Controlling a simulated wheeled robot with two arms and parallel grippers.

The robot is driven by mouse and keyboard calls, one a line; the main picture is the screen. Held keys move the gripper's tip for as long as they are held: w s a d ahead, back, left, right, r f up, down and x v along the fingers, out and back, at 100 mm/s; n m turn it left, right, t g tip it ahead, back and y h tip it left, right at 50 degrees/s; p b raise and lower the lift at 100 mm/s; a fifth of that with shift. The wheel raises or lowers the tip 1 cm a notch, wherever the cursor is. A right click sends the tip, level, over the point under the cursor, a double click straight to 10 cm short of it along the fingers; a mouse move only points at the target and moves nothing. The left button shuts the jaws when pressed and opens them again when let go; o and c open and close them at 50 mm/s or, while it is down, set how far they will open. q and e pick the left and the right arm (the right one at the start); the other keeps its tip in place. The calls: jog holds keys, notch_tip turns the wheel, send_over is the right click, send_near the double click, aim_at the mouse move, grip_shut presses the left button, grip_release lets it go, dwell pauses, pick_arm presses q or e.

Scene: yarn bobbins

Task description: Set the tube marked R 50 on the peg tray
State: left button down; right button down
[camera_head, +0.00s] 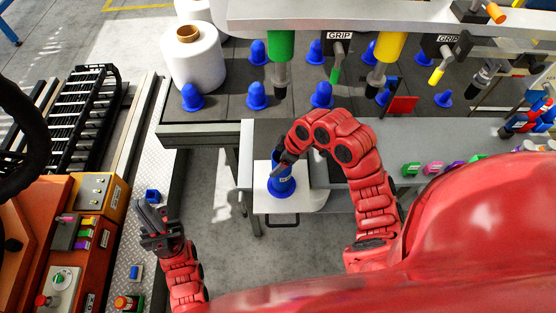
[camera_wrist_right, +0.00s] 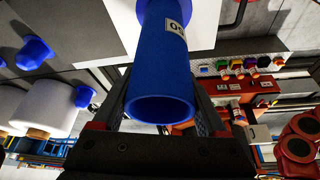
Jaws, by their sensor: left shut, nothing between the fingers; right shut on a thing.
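A blue tube (camera_head: 281,184) is in my right gripper (camera_head: 286,160), which is shut on its upper part. The tube is over a white tray-like plate (camera_head: 312,202), with a wider blue part at its lower end. In the right wrist view the tube (camera_wrist_right: 160,75) runs between the fingers of my right gripper (camera_wrist_right: 160,112), its open end toward the camera. A white label (camera_wrist_right: 176,27) on it is only partly readable; a 0 shows. I cannot tell whether the tube touches the plate. My left gripper (camera_head: 158,232) is shut and empty, off to the left.
A dark bench (camera_head: 215,125) behind carries several blue cone-shaped pegs (camera_head: 257,95) and a large white yarn bobbin (camera_head: 194,62). A rail with coloured GRIP tools (camera_head: 340,36) hangs above it. A grey bench (camera_head: 400,130) lies to the right. Open floor (camera_head: 220,255) lies between my arms.

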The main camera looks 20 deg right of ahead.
jog(key=shift+f+b, duration=0.3)
grip_release()
dwell(0.3)
jog(key=shift+s+d+r, duration=0.1)
jog(key=shift+d+r, duration=0.1)
jog(key=shift+r, duration=0.35)
jog(key=p+v, duration=0.1)
jog(key=v, duration=1.5)
jog(key=shift+r, duration=0.15)
